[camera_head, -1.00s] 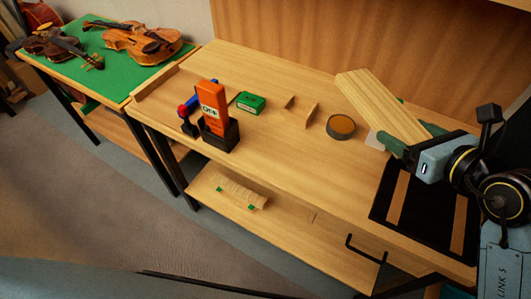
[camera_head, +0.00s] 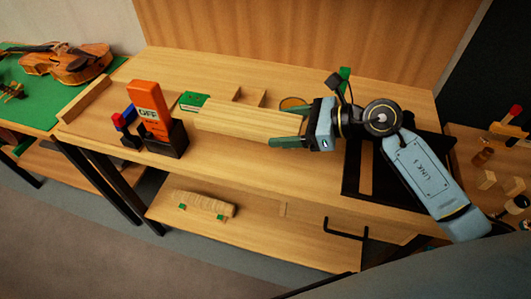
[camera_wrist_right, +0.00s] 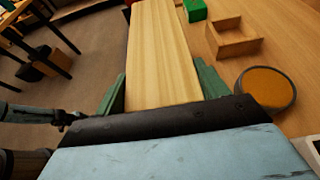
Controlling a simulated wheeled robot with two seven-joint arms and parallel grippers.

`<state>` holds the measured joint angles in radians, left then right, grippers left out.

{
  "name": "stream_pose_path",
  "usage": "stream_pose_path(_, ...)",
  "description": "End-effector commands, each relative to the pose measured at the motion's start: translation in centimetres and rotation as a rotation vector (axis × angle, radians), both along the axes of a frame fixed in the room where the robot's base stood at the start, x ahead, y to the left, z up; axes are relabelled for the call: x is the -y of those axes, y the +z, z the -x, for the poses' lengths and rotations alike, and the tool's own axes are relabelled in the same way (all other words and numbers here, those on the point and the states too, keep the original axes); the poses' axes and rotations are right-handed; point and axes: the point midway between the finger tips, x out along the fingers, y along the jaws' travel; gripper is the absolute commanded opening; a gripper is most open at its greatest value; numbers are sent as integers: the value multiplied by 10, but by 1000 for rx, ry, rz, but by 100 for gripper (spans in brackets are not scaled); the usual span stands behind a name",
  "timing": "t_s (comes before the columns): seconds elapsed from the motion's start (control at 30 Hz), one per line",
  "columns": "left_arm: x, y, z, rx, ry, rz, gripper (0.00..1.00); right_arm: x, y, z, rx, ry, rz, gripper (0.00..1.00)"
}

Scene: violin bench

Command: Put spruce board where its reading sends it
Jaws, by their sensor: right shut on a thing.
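The pale spruce board (camera_head: 240,122) is held by my right gripper (camera_head: 288,138) at its right end, and lies lengthwise across the bench top in the head view. The green fingers are shut on its two edges, also seen in the right wrist view (camera_wrist_right: 163,85). Its far end points left, near an orange meter (camera_head: 148,105) that stands upright in a black holder (camera_head: 168,142). The meter's display reads OFF. A gap shows between board and holder. My left gripper is not seen.
Behind the board are a green box (camera_head: 193,101), a small wooden open frame (camera_head: 250,97) and a round tin (camera_head: 293,103). A red and blue tool (camera_head: 124,118) stands left of the meter. A wooden piece (camera_head: 205,204) lies on the lower shelf. The front bench top is clear.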

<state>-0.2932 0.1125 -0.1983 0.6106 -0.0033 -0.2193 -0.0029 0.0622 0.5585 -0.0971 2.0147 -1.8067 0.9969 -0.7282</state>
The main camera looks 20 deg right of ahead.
Motion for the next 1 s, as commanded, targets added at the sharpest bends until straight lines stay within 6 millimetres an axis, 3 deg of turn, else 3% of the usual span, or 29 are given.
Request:
stream_pose_path(0.1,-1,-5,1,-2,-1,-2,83,-1,-25,0,-5,-2,-5,44)
stream_pose_path(0.5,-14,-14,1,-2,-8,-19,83,-1,-74,0,-3,-3,-3,44)
stream_pose_path(0.97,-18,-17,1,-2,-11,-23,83,0,-84,0,0,-1,0,44)
stream_pose_path(1.0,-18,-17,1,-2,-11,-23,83,0,-84,1,-2,-2,0,76)
